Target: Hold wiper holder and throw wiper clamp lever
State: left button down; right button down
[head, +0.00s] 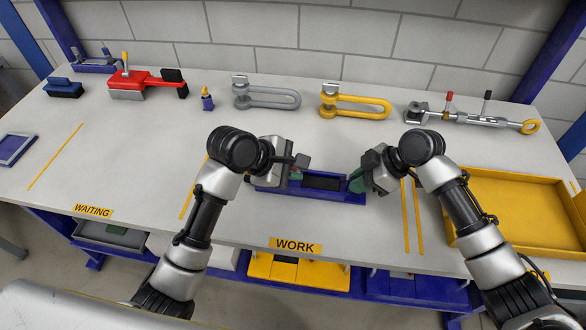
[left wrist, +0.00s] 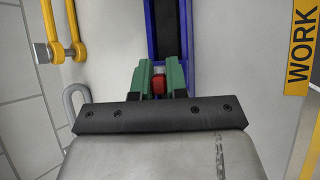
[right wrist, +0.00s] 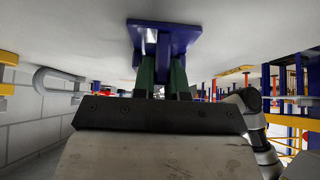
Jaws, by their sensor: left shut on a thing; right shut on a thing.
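The blue wiper holder (head: 325,193) lies on the bench behind the WORK label, with a dark strip (head: 322,181) along its top. My left gripper (head: 297,172) is at its left end. In the left wrist view the green fingers (left wrist: 159,80) are shut on the red clamp lever (left wrist: 158,87), in line with the holder's channel (left wrist: 187,45). My right gripper (head: 357,181) is at the holder's right end. In the right wrist view its green fingers (right wrist: 162,75) are shut on a narrow blue part of the holder (right wrist: 165,33). The fingers partly hide both gripped parts.
Behind stand a grey shackle (head: 267,99), a yellow shackle (head: 357,106) and a turnbuckle-like metal assembly (head: 470,116). A red tool (head: 137,79) and a blue block (head: 64,88) are at back left. A yellow tray (head: 482,247) is at right. The bench's left side is mostly clear.

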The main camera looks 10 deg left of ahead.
pick_arm(q)
jog(key=shift+w, duration=0.1)
jog(key=shift+w+r+n+g, duration=0.15)
jog(key=shift+w+n+g, duration=0.15)
jog(key=shift+g, duration=0.6)
jog(key=shift+w+r+n+g, duration=0.1)
jog(key=shift+w+n+g, duration=0.3)
jog(key=shift+g, duration=0.3)
